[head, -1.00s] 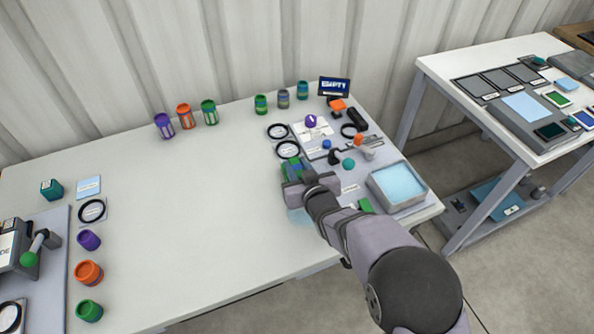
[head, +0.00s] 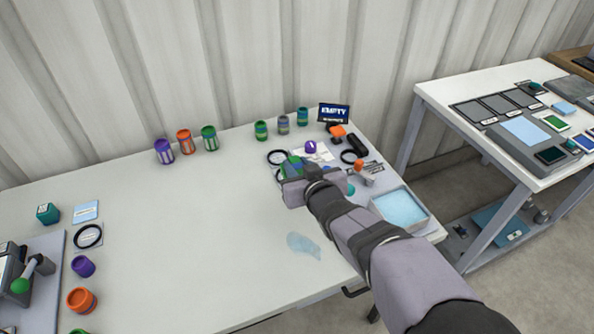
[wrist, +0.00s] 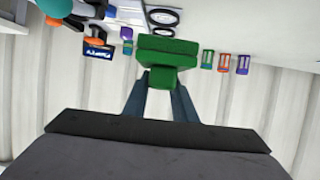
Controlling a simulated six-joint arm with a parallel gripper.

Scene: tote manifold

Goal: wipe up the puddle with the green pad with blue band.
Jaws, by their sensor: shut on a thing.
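The puddle (head: 304,246) is a pale blue, irregular patch on the white table, near its front edge and right of the table's middle. My gripper (head: 300,182) is shut on the green pad (head: 290,166), and a little blue shows beside the green there. In the wrist view the green pad (wrist: 168,48) has a broad head and a narrower grip between my fingers. No blue band can be made out there. The pad is beyond the puddle in the head view, apart from it and seemingly above the table.
A grey-rimmed tray (head: 428,212) with a light blue inside stands at the right edge. Small items, black rings and a sign (head: 334,113) crowd the back right. Several coloured cups (head: 209,138) line the back. The table's middle is clear.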

